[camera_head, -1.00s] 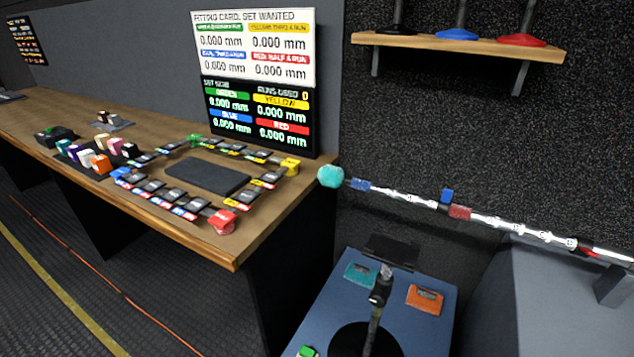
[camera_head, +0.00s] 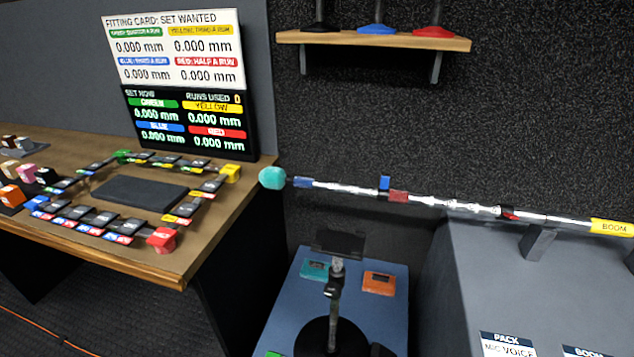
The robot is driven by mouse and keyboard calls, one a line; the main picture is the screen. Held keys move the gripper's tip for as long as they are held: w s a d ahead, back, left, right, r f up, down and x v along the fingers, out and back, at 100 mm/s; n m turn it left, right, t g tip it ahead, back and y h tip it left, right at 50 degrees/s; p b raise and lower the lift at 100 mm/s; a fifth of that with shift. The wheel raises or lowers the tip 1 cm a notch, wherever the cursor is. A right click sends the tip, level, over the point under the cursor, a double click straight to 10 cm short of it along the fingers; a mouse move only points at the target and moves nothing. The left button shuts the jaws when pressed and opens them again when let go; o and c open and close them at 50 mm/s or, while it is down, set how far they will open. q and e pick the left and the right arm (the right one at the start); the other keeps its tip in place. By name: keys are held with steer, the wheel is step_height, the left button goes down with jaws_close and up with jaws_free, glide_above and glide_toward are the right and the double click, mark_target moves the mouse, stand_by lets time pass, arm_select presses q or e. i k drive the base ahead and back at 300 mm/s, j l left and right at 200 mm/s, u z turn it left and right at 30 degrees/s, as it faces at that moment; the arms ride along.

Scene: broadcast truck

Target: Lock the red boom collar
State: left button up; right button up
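The boom pole (camera_head: 455,203) is silver and runs across the right half of the head view, sloping down to the right. A teal tip (camera_head: 271,178) is at its left end. A blue band (camera_head: 303,182) sits beside the tip. A blue tab (camera_head: 384,182) stands up from the pole, with a red sleeve (camera_head: 398,196) just right of it. Farther right, a small red piece (camera_head: 508,213) lies along the pole beside a dark collar. Which red part is the lock, and its state, is too small to tell. Neither gripper is in view.
A yellow BOOM label (camera_head: 612,227) marks the pole's right end, above a grey case (camera_head: 470,285). A blue stand (camera_head: 385,318) with a black post is below the pole. A wooden bench (camera_head: 190,262) with coloured blocks and a readout board (camera_head: 185,85) is left. A shelf (camera_head: 375,40) hangs above.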

mark_target(511, 216)
steer(key=z, duration=1.3)
